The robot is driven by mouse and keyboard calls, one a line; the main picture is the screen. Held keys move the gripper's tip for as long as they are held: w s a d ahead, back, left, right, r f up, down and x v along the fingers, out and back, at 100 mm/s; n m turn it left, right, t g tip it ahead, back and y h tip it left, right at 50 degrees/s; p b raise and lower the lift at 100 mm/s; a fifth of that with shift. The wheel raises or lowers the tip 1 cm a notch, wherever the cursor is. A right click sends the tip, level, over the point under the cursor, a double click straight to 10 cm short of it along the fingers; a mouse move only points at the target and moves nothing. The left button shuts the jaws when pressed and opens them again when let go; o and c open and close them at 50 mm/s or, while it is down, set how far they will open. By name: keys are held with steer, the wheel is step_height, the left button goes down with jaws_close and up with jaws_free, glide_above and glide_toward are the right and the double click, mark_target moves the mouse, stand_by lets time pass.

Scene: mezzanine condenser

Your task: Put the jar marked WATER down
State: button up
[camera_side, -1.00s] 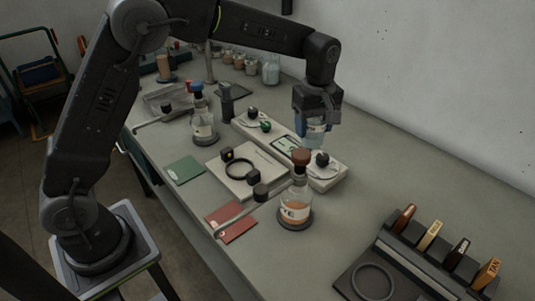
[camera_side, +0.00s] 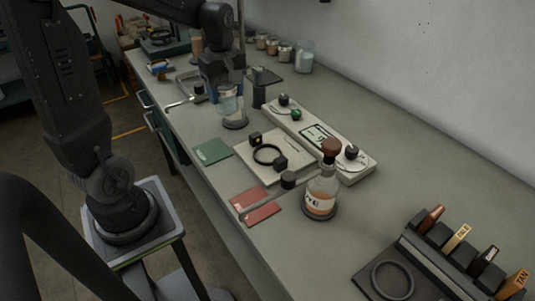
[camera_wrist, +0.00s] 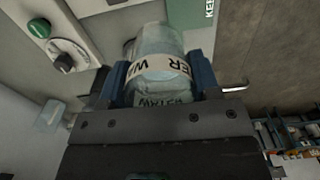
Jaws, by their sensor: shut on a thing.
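My gripper (camera_side: 222,82) is shut on a clear glass jar with a white band. The jar (camera_wrist: 160,62) reads WATER upside down in the wrist view, between my blue fingers (camera_wrist: 158,78). In the side view the jar (camera_side: 229,100) hangs under my gripper at the left of the bench. It overlaps a clear bottle with a dark base (camera_side: 235,124), whose upper part is hidden. I cannot tell whether the two touch.
The grey bench (camera_side: 420,190) is open on the right. A brown-stoppered orange bottle (camera_side: 321,197), a long panel with knobs (camera_side: 318,132), a pale plate with a black ring (camera_side: 268,157) and a green card (camera_side: 212,151) stand nearby. Small jars (camera_side: 285,50) line the back.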

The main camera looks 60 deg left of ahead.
steer(key=shift+d+f, duration=0.2)
steer(key=shift+f, duration=0.05)
steer(key=w+d+f, duration=0.2)
steer(key=d, duration=0.1)
steer(key=w+d+f, duration=0.1)
steer(key=d+f, duration=0.1)
steer(key=d, duration=0.1)
steer(key=w+d+f, duration=0.2)
steer(key=d, duration=0.1)
steer(key=shift+w+f, duration=0.25)
steer(key=shift+w, duration=0.1)
steer(key=shift+d+f, duration=0.1)
steer(key=shift+f, duration=1.95)
steer(key=shift+f, duration=0.1)
steer(key=o, duration=0.9)
steer(key=shift+o, duration=0.2)
